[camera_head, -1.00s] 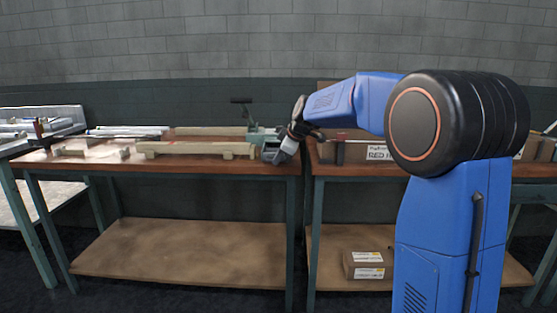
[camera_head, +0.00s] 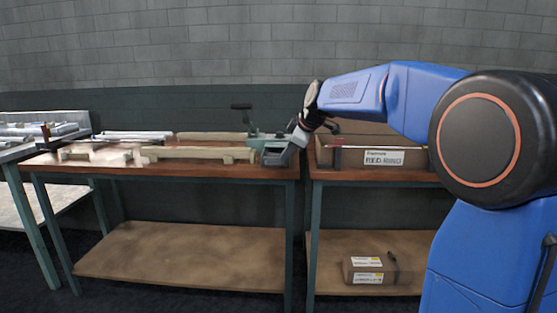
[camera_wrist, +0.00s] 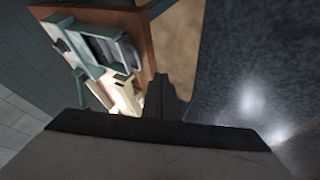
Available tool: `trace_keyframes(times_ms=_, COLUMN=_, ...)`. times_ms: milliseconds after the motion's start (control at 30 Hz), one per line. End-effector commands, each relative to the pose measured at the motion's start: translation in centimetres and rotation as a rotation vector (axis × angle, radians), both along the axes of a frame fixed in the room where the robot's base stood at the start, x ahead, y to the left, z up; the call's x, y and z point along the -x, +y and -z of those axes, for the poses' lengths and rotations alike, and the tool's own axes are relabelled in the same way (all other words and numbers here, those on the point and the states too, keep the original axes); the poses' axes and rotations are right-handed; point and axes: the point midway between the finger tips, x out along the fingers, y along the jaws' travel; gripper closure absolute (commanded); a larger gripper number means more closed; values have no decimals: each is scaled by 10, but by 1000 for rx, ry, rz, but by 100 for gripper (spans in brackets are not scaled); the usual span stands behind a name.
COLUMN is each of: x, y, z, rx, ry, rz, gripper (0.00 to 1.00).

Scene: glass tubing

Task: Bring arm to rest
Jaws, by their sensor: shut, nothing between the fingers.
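My arm stretches from the right side of the head view across the front of the right table. In the wrist view my gripper (camera_wrist: 168,96) shows as dark fingers close together, with nothing held. The green-grey fixture (camera_wrist: 95,48) and the wooden table edge lie beyond it there.
The left table (camera_head: 225,172) bears pale wooden racks (camera_head: 195,153) and glass tubes (camera_head: 135,135). The right table holds a long cardboard box (camera_head: 340,157) with a white label. A small box (camera_head: 365,271) sits on its lower shelf. Dark floor (camera_wrist: 245,80) is clear in the wrist view.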

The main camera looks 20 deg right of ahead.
Motion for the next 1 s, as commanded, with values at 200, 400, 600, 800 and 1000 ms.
trace_keyframes(times_ms=200, x=41, y=0, z=1, rx=-30, ry=35, rz=63, gripper=100)
trace_keyframes(times_ms=400, x=119, y=-1, z=17, rx=-94, ry=111, rz=207, gripper=100)
trace_keyframes(times_ms=600, x=198, y=-3, z=41, rx=-156, ry=181, rz=363, gripper=100)
trace_keyframes(times_ms=800, x=276, y=-8, z=74, rx=-211, ry=241, rz=524, gripper=100)
trace_keyframes(times_ms=1000, x=350, y=-14, z=114, rx=-262, ry=291, rz=693, gripper=100)
